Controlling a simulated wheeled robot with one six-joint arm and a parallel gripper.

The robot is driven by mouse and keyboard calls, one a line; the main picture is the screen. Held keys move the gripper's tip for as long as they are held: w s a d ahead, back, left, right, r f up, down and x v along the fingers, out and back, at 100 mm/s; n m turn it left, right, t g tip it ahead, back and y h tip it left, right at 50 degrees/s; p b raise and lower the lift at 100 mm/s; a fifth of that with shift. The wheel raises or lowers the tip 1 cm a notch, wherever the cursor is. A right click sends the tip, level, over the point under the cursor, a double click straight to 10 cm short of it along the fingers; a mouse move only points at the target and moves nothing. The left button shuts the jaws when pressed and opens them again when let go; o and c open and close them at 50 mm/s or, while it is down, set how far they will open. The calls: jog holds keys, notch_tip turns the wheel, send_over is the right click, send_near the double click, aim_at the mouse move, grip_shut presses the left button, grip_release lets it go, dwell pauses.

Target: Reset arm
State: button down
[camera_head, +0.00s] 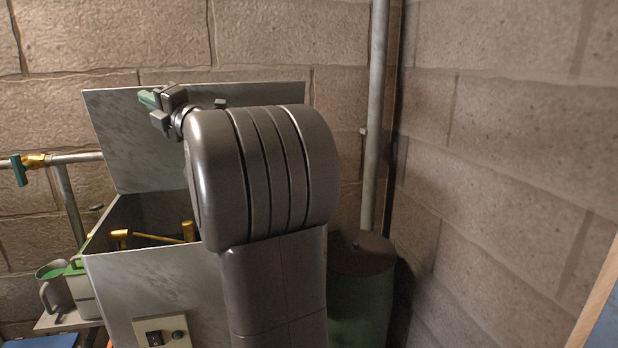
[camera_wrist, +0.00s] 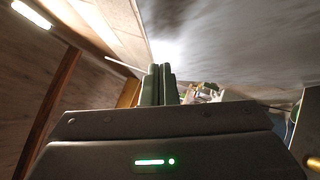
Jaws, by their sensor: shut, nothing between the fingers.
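My gripper (camera_head: 150,100) is in front of the raised lid of a grey metal box, at the upper left of my arm in the head view. In the wrist view my gripper's two green fingers (camera_wrist: 158,84) are together with nothing between them. The raised lid (camera_head: 130,150) stands upright behind it. The grey metal box (camera_head: 125,285) is open below, with brass fittings (camera_head: 187,231) inside. My arm hides the box's right part.
A pipe with a green-handled valve (camera_head: 19,170) is at the left. A jug (camera_head: 52,288) stands on a shelf at the lower left. A dark green drum (camera_head: 362,290) and a vertical pipe (camera_head: 376,110) are right of my arm, near the block wall (camera_head: 510,150).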

jog(key=s+d+f+n+g+y+b, duration=0.2)
jog(key=s+d+f+n+y+b, duration=0.2)
jog(key=s+f+b, duration=0.9)
jog(key=shift+s+d+f+n+b, duration=0.4)
jog(key=shift+s+d+f+n, duration=0.5)
jog(key=shift+d, duration=0.7)
jog(key=shift+w+r, duration=0.1)
jog(key=shift+w, duration=0.05)
